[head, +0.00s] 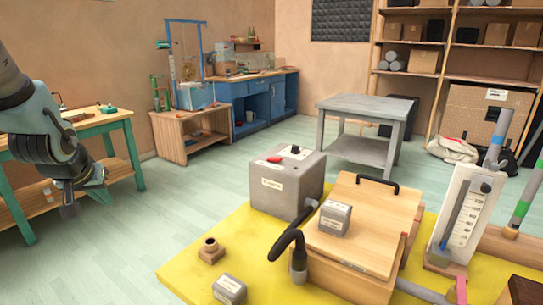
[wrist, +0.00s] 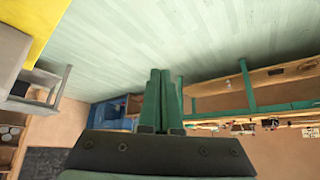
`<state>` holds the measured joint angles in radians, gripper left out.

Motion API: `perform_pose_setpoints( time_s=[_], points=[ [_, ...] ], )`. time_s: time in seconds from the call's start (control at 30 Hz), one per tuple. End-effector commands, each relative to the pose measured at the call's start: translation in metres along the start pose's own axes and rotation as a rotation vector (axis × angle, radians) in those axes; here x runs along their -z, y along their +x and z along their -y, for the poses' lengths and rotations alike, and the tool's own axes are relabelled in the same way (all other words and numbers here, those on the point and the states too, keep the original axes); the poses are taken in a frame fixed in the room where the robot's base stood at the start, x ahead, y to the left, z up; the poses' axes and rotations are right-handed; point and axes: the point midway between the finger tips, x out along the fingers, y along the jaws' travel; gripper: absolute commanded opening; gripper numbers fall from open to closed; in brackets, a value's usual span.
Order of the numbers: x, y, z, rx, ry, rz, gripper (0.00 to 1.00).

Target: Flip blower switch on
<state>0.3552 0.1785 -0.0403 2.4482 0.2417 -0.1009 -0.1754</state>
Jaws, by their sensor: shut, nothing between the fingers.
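The grey blower box (head: 285,185) stands on the yellow platform in the head view, with a label on its front. A red switch (head: 274,160) and a black knob (head: 295,149) show on its top. The switch is too small to tell its position. My gripper (head: 69,210) hangs at the far left of the head view, well apart from the box. In the wrist view my gripper (wrist: 161,72) has its two green fingers together with nothing between them. The blower box does not show in the wrist view.
A wooden box (head: 350,220) with a black handle, a black hose (head: 284,241) and small grey blocks (head: 229,289) crowd the yellow platform (head: 185,270). A green-legged table (head: 105,125) is near my arm. Open floor (head: 175,205) lies between arm and platform.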

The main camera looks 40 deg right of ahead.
Motion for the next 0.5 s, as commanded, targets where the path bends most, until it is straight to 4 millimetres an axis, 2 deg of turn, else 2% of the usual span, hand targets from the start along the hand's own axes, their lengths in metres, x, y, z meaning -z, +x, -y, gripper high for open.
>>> perform_pose_setpoints(
  time_s=[0.03,0.13,0.2,0.3,0.4,0.5],
  points=[
    [0.026,0.013,-0.043,-0.081,0.075,-0.094,0.0],
    [0.068,0.019,-0.132,-0.269,0.183,-0.282,0.0],
    [0.083,0.013,-0.193,-0.413,0.235,-0.384,0.0],
    [0.09,-0.004,-0.265,-0.601,0.283,-0.487,0.0],
    [0.088,-0.021,-0.311,-0.738,0.305,-0.545,0.0],
    [0.086,-0.032,-0.334,-0.812,0.314,-0.573,0.0]
  ],
)
